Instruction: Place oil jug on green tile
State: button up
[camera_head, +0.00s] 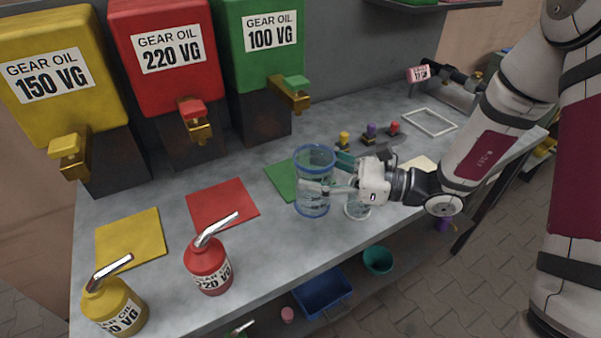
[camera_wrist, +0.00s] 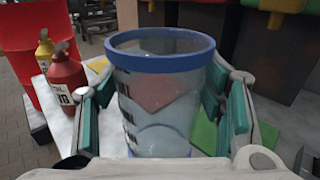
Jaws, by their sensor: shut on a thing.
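The oil jug (camera_head: 313,203) is a clear, upright measuring vessel with a blue rim. In the wrist view the jug (camera_wrist: 155,115) fills the middle, with dark scale marks on its left side. My gripper (camera_head: 330,187) is shut on it from the right, with a teal-padded finger on each side. The green tile (camera_head: 280,182) lies flat on the bench behind and left of the jug, partly hidden by it. In the wrist view the tile (camera_wrist: 267,138) shows to the right of the jug. I cannot tell whether the jug touches the bench.
Red (camera_head: 222,204) and yellow (camera_head: 130,239) tiles lie left. Red (camera_head: 207,267) and yellow (camera_head: 113,307) oil cans stand near the front edge. Yellow, red and green (camera_head: 262,45) gear oil dispensers stand behind. Small coloured-top items (camera_head: 370,133) sit behind my gripper.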

jog(key=w+a+f, duration=0.2)
jog(key=w, duration=0.5)
jog(key=w+a+f, duration=0.2)
jog(key=w+f, duration=0.1)
jog(key=w, duration=0.5)
jog(key=shift+a+b, duration=0.2)
jog(key=shift+b, duration=0.15)
jog(key=shift+f, duration=0.1)
jog(key=shift+f, duration=0.1)
jog(key=o, duration=1.3)
jog(key=shift+o, duration=0.5)
